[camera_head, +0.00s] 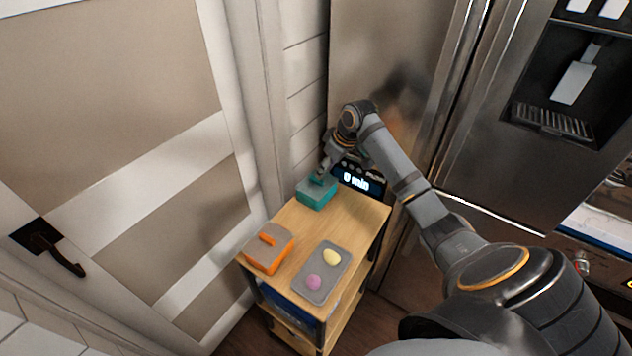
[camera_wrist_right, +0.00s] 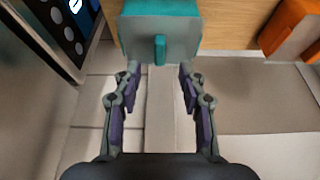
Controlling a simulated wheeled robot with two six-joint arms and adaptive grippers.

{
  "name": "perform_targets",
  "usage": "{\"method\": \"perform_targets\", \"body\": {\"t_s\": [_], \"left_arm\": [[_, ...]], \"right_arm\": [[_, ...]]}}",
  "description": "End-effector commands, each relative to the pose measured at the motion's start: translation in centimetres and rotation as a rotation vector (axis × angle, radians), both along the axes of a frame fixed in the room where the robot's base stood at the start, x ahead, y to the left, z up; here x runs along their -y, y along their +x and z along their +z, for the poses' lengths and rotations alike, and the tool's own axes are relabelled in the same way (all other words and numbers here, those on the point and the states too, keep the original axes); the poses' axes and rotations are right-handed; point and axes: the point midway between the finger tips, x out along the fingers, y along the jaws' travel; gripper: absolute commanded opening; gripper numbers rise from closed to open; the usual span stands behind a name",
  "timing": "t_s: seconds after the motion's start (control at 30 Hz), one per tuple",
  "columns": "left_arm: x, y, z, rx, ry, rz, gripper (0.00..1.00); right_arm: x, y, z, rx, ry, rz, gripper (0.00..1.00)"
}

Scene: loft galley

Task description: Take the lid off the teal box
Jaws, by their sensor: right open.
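The teal box (camera_head: 314,201) stands at the far end of a small wooden-topped cart (camera_head: 347,223). Its grey lid (camera_wrist_right: 135,38) is on it, with an upright teal handle (camera_wrist_right: 160,48) in the middle; part of the teal box (camera_wrist_right: 160,9) shows at the top of the right wrist view. My right gripper (camera_wrist_right: 160,84) is open and empty, its fingers on either side of the handle's line and short of it. In the head view the right gripper (camera_head: 322,170) is over the box and hides part of the lid. My left gripper is not in view.
An orange box (camera_head: 262,262) with a grey lid and orange handle stands at the cart's near left. A grey tray (camera_head: 318,260) beside it holds a yellow and a pink piece. A dark panel with lit display (camera_head: 357,181) is right of the teal box. The fridge (camera_head: 385,60) stands behind.

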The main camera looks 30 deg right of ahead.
Motion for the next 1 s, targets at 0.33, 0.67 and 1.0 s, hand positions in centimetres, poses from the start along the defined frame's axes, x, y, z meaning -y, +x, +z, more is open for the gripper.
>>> {"method": "perform_targets", "body": {"t_s": [0.33, 0.67, 1.0], "left_arm": [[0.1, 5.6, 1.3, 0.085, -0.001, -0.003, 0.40], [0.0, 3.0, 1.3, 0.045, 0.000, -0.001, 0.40], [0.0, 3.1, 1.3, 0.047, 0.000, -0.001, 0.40]], "right_arm": [[-0.7, 1.2, -2.4, -0.004, 0.005, -0.001, 0.41], [-1.0, 2.4, -5.4, 0.000, -0.002, 0.001, 0.41], [-1.0, 2.4, -5.3, 0.000, -0.002, 0.001, 0.10]]}}
